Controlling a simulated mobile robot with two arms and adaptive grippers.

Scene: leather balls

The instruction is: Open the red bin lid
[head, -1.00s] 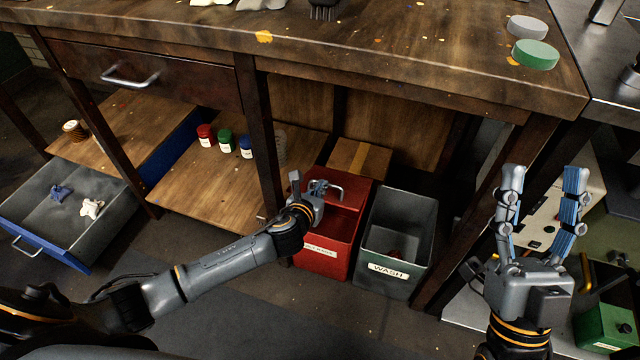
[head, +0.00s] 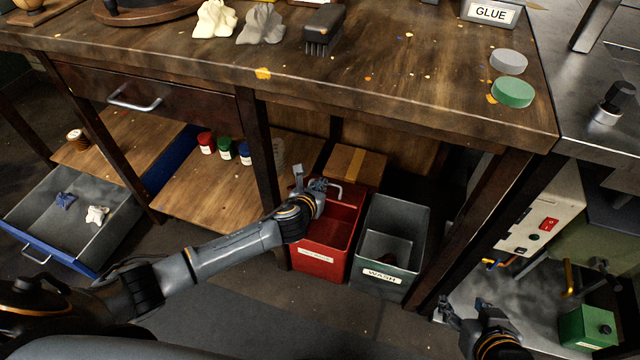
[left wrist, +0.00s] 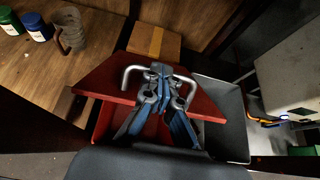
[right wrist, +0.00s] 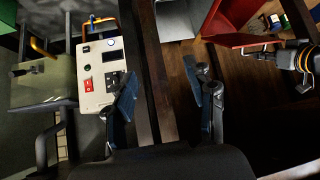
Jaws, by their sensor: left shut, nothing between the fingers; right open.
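The red bin (head: 318,262) stands on the floor under the workbench. Its red lid (head: 348,200) is tilted up at the back, with the bin's opening visible in front of it; the lid also shows in the left wrist view (left wrist: 104,80). A silver bar handle (left wrist: 128,76) is on the lid. My left gripper (head: 308,180) is at this handle; its fingers (left wrist: 165,84) are shut and overlap the handle's middle in the left wrist view, with nothing seen clasped. My right gripper (head: 470,315) is low at the right, open and empty; its fingers (right wrist: 163,78) are spread apart.
A grey-green WASH bin (head: 388,262) stands right of the red bin. A cardboard box (head: 353,166) is behind. A bench leg (head: 262,165) is close to my left wrist, and another (head: 470,235) stands between the WASH bin and my right arm. An open drawer (head: 72,240) is at far left.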

